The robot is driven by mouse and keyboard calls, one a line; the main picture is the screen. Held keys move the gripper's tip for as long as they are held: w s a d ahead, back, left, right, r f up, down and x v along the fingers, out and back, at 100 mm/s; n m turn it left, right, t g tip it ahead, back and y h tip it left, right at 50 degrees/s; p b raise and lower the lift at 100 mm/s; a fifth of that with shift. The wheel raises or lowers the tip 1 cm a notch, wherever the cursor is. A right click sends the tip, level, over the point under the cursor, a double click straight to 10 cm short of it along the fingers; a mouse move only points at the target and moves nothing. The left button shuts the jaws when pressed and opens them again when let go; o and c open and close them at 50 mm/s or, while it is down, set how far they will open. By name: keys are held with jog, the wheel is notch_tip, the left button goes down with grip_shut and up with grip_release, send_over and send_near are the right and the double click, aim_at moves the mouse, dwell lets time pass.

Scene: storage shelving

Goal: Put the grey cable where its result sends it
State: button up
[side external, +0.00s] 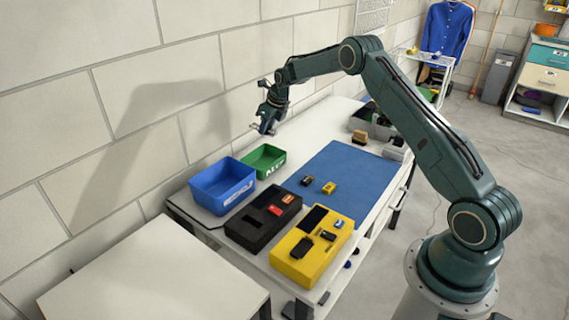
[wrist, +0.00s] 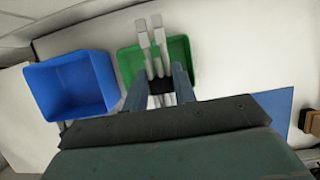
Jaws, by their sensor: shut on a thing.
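My gripper (wrist: 159,80) is shut on the grey cable (wrist: 145,42), whose pale grey strands stick out past the fingers, with a dark band between them. In the side external view my gripper (side external: 267,122) is held high above the far left part of the bench. The green bin (side external: 265,160) is below it; in the wrist view the green bin (wrist: 126,62) lies behind the cable, apart from it. The blue bin (side external: 223,186) stands beside the green one and shows in the wrist view (wrist: 70,85) at left. The yellow tester (side external: 283,262) has a dark screen (side external: 314,217); no result is readable.
A black tray (side external: 246,234) with red and orange items lies between the blue bin and the tester. A blue mat (side external: 349,172) holds two small items (side external: 328,188). A grey bin (side external: 372,122) and brown blocks (side external: 359,137) stand at the bench's far end.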

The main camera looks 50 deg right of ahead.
aim_at(268, 135)
jog(key=shift+f, duration=1.9)
jog(key=o, duration=1.1)
jog(key=shift+c, duration=0.2)
jog(key=shift+s+r, duration=0.1)
jog(key=shift+r, duration=0.05)
jog(key=v, duration=1.3)
jog(key=shift+r, duration=0.25)
jog(key=shift+a, duration=0.1)
